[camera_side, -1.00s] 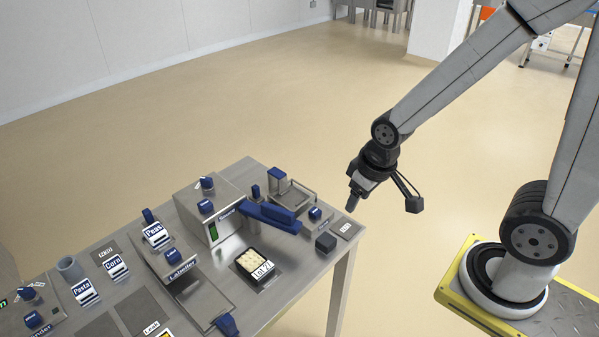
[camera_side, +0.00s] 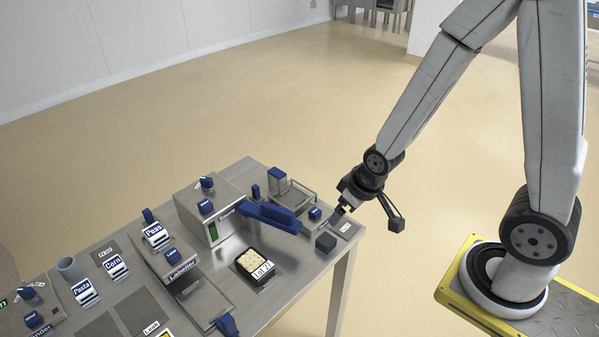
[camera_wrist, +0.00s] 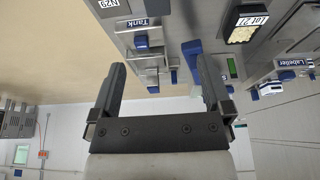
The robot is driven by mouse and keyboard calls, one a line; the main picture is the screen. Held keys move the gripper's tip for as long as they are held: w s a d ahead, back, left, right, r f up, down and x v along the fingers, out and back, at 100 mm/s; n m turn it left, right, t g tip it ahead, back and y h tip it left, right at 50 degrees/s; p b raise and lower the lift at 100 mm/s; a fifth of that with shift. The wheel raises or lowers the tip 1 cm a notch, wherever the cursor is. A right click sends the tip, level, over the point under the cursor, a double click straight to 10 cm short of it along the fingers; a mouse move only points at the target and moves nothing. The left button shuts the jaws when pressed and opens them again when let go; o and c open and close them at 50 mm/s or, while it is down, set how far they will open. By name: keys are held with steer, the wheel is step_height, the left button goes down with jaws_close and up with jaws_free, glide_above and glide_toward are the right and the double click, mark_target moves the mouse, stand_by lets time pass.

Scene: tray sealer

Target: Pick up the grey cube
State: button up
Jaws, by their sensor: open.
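The dark grey cube (camera_side: 326,242) sits at the near right corner of the steel table, in front of the unit with blue parts. My gripper (camera_side: 338,214) is just above and behind the cube in the side view, apart from it. In the wrist view my gripper (camera_wrist: 163,75) shows two dark fingers spread wide with nothing held between them.
A small labelled plate (camera_side: 346,228) lies right of the cube by the table edge. A blue lever arm (camera_side: 268,216) reaches towards the cube from the left. A black tray (camera_side: 241,272) with pale contents stands further left. Open floor lies to the right.

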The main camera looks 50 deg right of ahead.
steer(key=t, duration=0.2)
glide_toward(326, 239)
steer(key=shift+x, duration=1.15)
steer(key=shift+f, duration=0.1)
steer(key=shift+x, duration=1.2)
steer(key=shift+w+f, duration=0.1)
steer(key=shift+f, duration=0.05)
steer(key=shift+x, duration=2.4)
jaws_close()
